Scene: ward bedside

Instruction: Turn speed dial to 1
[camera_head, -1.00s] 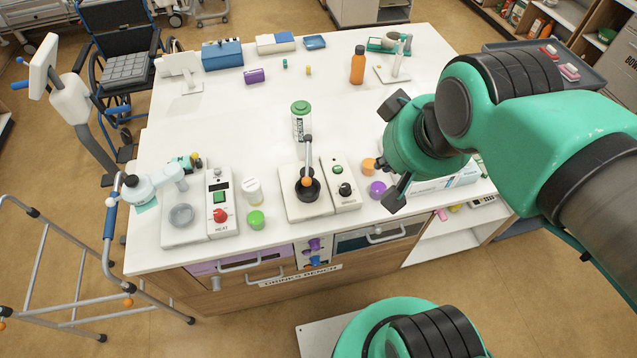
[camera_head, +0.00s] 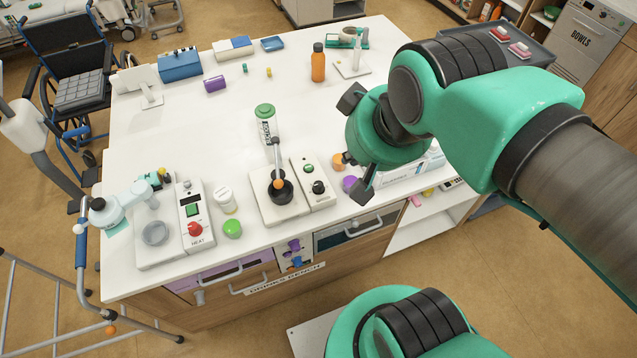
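The speed dial (camera_head: 319,187) is a small black knob on the white control panel of the stirrer (camera_head: 271,208), below a green button (camera_head: 309,168). The dial's marks are too small to read. My gripper (camera_head: 357,145) is to the right of the dial, above the bench, its two black fingers spread apart with nothing between them. It does not touch the dial. The orange lid and purple lid (camera_head: 349,184) lie between the panel and my gripper.
A heater unit (camera_head: 180,235) with a red knob stands to the left. A white jar (camera_head: 225,200) and a green lid (camera_head: 232,228) sit between it and the stirrer. The middle of the white bench (camera_head: 210,135) is clear.

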